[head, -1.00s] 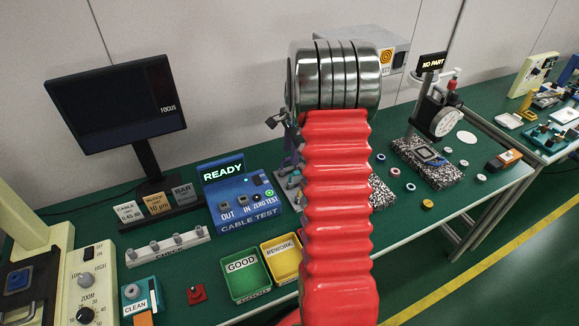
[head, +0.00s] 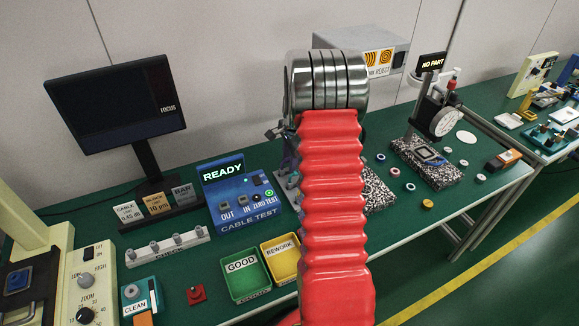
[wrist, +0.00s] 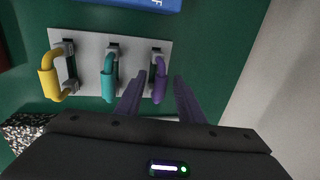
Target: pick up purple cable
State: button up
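The purple cable (wrist: 159,80) is in the wrist view, plugged at the right end of a light grey rack and hanging as a short loop. My gripper (wrist: 158,88) has two purple-tinted fingers, spread apart, pointing up the picture toward the purple cable. The cable appears near the left finger, within the gap between the fingers; I cannot tell whether they touch. A teal cable (wrist: 109,80) and a yellow cable (wrist: 49,82) hang on the same rack (wrist: 90,42) to the left. In the head view my red arm hides most of the rack and the gripper.
The blue cable test box (head: 240,205) reads READY. Green GOOD (head: 243,275) and yellow REWORK (head: 281,258) bins stand in front of it. A speckled block (wrist: 22,132) is at lower left in the wrist view. Green table (wrist: 215,45) is bare right of the rack.

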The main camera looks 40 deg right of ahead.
jog(key=shift+c, duration=0.4)
grip_shut()
notch_tip(320, 180, up, 10)
jog(key=shift+r, duration=0.1)
dwell(0.7)
dwell(0.5)
